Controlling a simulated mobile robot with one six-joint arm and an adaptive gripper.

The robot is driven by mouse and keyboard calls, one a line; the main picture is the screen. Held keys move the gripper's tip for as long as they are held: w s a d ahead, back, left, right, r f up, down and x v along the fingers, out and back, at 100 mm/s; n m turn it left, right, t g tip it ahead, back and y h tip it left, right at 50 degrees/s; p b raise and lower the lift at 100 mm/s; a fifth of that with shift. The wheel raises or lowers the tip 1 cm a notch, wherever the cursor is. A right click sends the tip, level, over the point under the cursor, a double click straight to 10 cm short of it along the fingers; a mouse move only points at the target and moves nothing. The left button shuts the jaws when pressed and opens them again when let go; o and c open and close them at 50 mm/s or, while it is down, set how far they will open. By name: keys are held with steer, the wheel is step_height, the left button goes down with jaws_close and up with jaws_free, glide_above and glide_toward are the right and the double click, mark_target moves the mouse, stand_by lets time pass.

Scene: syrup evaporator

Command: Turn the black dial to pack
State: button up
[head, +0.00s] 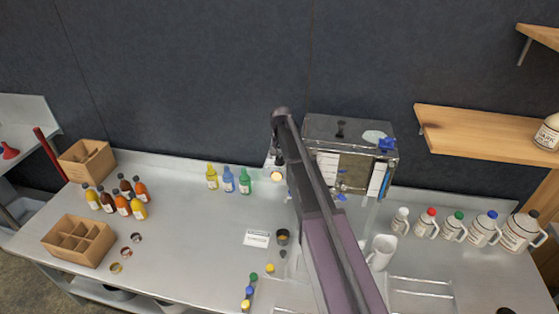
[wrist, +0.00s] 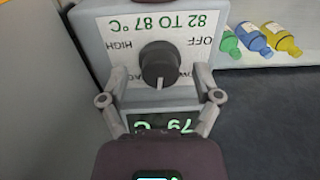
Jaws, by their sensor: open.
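The black dial (wrist: 159,64) sits on the white face (wrist: 118,35) of a grey control box in the wrist view, which shows the lettering upside down. OFF and HIGH are readable beside the dial. The lower labels are partly covered by the dial and fingers. A small pale mark shows at the dial's lower edge; I cannot tell its setting for sure. A lit display (wrist: 160,123) reads about 79 C. My gripper (wrist: 158,74) is open, with one finger on each side of the dial; contact is not clear. In the head view my arm hides the dial.
Blue, green and yellow bottles (head: 228,180) stand near the back wall. A glass-fronted box (head: 350,130) is behind my arm. A white pitcher (head: 381,252) and several jugs (head: 453,226) stand right. Wooden crates (head: 78,240) and syrup bottles are left.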

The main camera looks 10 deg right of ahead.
steer(key=shift+c, duration=0.2)
jaws_close()
steer(key=shift+n, duration=0.8)
steer(key=shift+o, duration=0.2)
jaws_free()
